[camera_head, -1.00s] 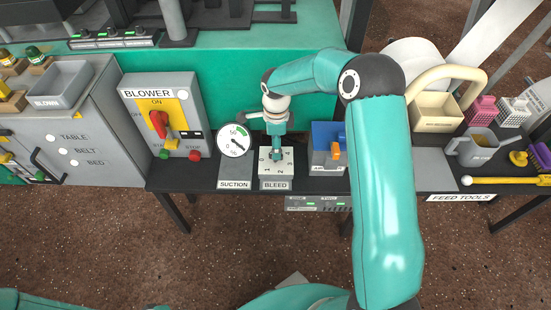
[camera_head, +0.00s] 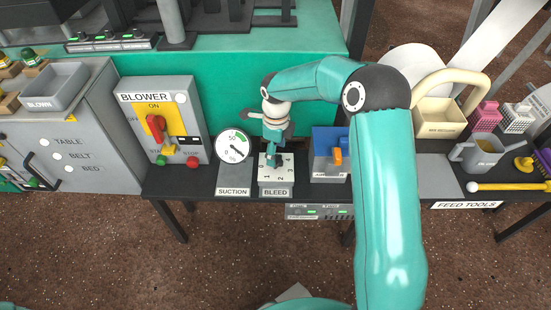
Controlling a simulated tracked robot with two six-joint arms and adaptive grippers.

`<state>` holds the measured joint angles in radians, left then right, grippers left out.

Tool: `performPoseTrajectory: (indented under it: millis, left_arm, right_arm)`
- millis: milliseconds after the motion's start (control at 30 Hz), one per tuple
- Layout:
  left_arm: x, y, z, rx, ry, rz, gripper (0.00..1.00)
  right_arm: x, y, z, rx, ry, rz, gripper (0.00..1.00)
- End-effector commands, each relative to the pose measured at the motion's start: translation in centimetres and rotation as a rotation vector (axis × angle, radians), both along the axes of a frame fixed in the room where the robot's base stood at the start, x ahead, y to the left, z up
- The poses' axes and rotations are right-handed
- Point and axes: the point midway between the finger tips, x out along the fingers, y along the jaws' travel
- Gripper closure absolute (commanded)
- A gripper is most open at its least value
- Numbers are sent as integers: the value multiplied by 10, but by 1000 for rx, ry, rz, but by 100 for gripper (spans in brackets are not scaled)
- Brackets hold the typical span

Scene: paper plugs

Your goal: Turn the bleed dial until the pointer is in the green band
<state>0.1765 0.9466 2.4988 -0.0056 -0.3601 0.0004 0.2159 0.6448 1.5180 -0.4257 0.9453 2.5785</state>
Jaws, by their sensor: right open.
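The bleed dial is a pale box (camera_head: 288,176) with numbers on its top face and a BLEED label in front. My right gripper (camera_head: 275,163) points down over the box from above, at its dial knob. It is open, with its fingers around or right beside the knob; the knob is mostly hidden, so I cannot tell whether they touch. The round white suction gauge (camera_head: 233,147) stands just left of it. It has a green band at the upper right. Its dark pointer is small and appears to lie outside the green band, toward the lower right. My left gripper is out of view.
A grey blower panel (camera_head: 187,96) with a red and yellow switch stands left of the gauge. Feed tools, including a grey watering can (camera_head: 483,152), stand farther right. My right arm crosses above the bench.

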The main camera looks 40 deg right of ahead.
Motion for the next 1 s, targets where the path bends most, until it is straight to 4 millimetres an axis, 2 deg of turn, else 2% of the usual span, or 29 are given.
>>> performPoseTrajectory:
  millis: [533,900,933,1000]
  left_arm:
    - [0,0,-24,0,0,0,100]
    - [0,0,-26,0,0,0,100]
    - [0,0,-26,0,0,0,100]
    - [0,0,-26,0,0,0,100]
  right_arm:
    - [0,0,-31,0,1,0,29]
    - [0,0,-33,-1,1,0,29]
    - [0,0,-33,-1,1,0,31]
    - [0,0,-33,-1,1,0,43]
